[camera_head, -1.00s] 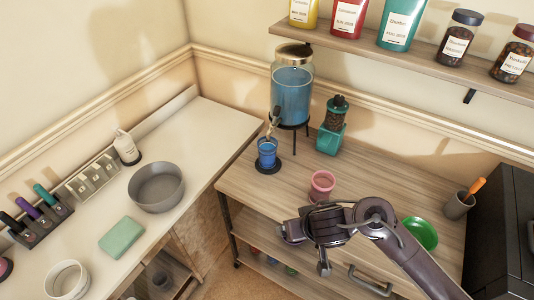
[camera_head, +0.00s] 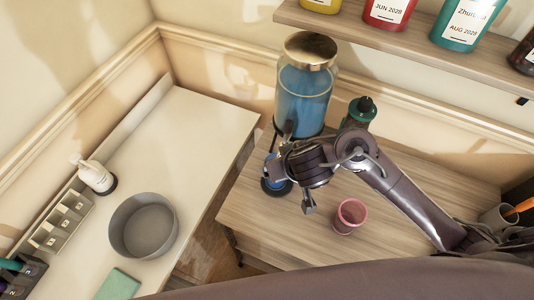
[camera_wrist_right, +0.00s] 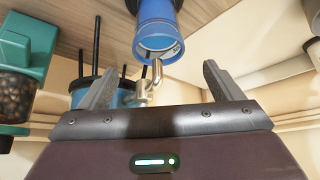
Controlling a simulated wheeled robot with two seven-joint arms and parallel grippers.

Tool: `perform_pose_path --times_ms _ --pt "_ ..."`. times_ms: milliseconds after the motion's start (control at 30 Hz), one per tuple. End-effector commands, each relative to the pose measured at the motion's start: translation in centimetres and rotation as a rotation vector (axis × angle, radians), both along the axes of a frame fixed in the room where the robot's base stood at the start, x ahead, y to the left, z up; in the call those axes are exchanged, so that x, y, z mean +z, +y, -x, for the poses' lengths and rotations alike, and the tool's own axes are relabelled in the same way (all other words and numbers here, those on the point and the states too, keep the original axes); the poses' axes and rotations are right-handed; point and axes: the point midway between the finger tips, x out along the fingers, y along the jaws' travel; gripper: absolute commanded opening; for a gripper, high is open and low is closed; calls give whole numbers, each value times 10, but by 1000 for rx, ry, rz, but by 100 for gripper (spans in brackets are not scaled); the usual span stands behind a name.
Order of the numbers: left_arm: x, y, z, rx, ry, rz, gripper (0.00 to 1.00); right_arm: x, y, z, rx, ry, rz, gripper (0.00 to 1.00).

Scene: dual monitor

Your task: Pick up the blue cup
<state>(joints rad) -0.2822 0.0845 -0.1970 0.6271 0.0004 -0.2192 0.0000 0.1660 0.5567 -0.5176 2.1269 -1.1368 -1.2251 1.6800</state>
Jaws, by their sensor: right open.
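The blue cup (camera_head: 269,172) stands on a dark round coaster below the tap of the drink dispenser in the head view, partly hidden by my right gripper (camera_head: 279,171). In the right wrist view, which is turned over, the blue cup (camera_wrist_right: 157,28) shows at top centre with its open rim facing the camera side. My right gripper (camera_wrist_right: 157,78) is open there, with one finger on each side of the picture; the cup lies beyond the fingertips and nothing is held. My left gripper is not in view.
The dispenser (camera_head: 303,95) with blue liquid stands just behind the cup, its metal tap (camera_wrist_right: 150,80) close to the fingers in the wrist view. A teal grinder (camera_head: 359,112) stands behind my wrist. A pink cup (camera_head: 349,216) is to the right. A grey bowl (camera_head: 143,226) sits on the left counter.

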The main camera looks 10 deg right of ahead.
Motion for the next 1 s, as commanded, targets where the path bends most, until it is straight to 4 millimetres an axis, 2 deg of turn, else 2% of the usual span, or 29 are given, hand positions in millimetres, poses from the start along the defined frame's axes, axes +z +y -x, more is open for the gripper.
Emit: perform_pose_path --times_ms 133,300,433,567,733,867,1000 --pt "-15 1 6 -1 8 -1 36 -17 1 -8 0 1 2 86" --pt "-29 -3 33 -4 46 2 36 -32 3 -20 0 0 2 86" --pt "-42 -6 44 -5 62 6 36 -49 4 -34 -1 -1 3 86" --pt "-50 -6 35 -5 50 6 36 -61 5 -41 -1 -1 3 86" --pt "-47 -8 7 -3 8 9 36 -63 6 -44 0 1 2 86" --pt "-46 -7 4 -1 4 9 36 -63 6 -44 0 1 2 86" --pt "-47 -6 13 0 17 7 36 -62 6 -44 0 1 2 69"
